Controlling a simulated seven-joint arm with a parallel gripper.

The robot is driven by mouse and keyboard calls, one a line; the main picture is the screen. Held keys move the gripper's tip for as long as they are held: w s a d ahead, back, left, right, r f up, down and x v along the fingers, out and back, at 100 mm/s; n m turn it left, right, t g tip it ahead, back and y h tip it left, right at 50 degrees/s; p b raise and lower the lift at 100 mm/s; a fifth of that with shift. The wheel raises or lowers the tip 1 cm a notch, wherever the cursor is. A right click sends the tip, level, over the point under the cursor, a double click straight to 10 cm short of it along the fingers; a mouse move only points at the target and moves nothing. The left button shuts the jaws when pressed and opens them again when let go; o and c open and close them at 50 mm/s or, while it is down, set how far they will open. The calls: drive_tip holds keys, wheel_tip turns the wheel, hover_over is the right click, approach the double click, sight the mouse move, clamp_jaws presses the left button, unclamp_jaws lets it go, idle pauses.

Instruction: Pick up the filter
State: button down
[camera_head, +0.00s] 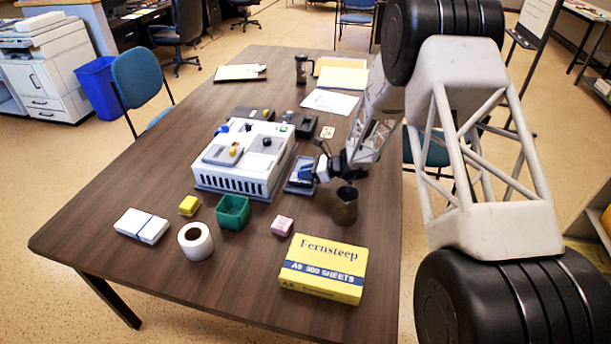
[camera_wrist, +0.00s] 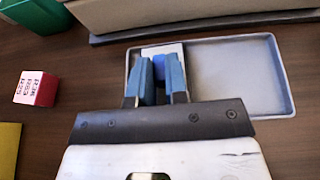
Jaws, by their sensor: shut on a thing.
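My gripper (camera_wrist: 161,82) has blue fingers and is shut on a small blue-and-white piece, apparently the filter (camera_wrist: 160,66). The fingers hide most of it. It is at the left end of a shallow grey tray (camera_wrist: 235,80); I cannot tell whether it touches the tray floor. In the head view my gripper (camera_head: 318,172) reaches in from the right over the tray (camera_head: 297,189), and the held piece cannot be made out clearly.
A white machine (camera_head: 242,184) with knobs stands left of the tray. A brown cup (camera_head: 345,207) is close to my gripper. A pink block (camera_head: 282,226), green bin (camera_head: 232,212), tape roll (camera_head: 196,242) and yellow paper pack (camera_head: 323,270) are nearer the front.

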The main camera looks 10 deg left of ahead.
wheel_tip(320, 180, up, 17)
drive_tip(key=shift+f, duration=0.15)
idle(0.4)
